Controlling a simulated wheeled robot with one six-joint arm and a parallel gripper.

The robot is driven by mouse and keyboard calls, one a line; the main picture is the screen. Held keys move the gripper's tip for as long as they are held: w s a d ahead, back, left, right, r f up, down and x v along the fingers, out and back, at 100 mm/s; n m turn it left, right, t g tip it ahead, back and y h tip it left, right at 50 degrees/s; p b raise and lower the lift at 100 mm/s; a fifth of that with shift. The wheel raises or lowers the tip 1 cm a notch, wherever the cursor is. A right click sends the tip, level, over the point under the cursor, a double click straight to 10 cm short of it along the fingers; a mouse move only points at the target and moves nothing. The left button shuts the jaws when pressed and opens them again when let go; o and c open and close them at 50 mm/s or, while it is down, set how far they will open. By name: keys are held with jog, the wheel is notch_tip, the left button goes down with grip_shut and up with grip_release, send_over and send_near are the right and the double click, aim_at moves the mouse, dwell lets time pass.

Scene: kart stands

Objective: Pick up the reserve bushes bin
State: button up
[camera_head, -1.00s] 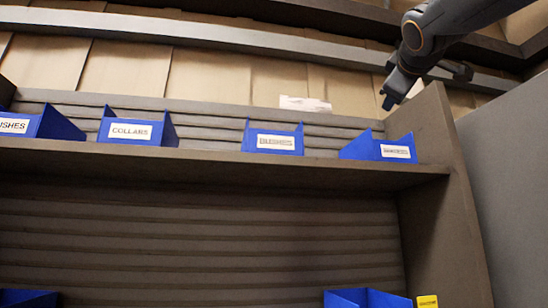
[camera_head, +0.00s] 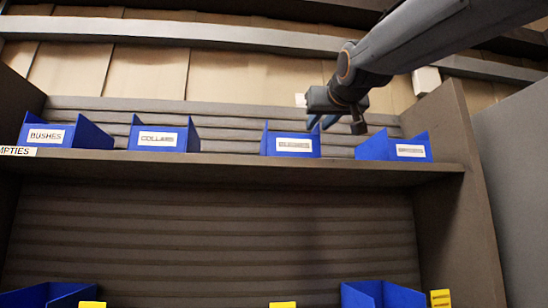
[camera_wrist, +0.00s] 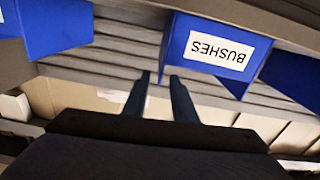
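A blue bin labelled BUSHES (camera_head: 62,132) stands at the left end of the upper shelf in the head view. In the wrist view a blue bin with a BUSHES label (camera_wrist: 214,48) shows upside down, just beyond the fingers and slightly right. I cannot tell whether it is the same bin. My gripper (camera_head: 322,122) hangs in the head view near the third bin from the left, in front of the back wall. In the wrist view my gripper (camera_wrist: 163,80) shows two fingers apart with nothing between them. Its fingertips are close to the bin; contact cannot be told.
On the upper shelf (camera_head: 250,163) stand a COLLARS bin (camera_head: 162,134) and two more blue bins (camera_head: 291,141) (camera_head: 393,147) with unclear labels. A partly cut label ending MPTIES (camera_head: 18,151) is on the shelf edge. Blue bins (camera_head: 382,293) and yellow tags (camera_head: 440,298) show below. A side panel (camera_head: 455,190) closes the right.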

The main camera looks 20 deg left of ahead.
jog(key=shift+w+a+f+m, duration=0.15)
jog(key=shift+w+f+m, duration=0.1)
jog(key=shift+w+m, duration=0.2)
jog(key=shift+p+x, duration=2.5)
jog(key=shift+x, duration=1.1)
jog(key=shift+f, duration=0.2)
grip_shut()
jog(key=shift+s+r, duration=0.1)
jog(key=shift+r, duration=0.05)
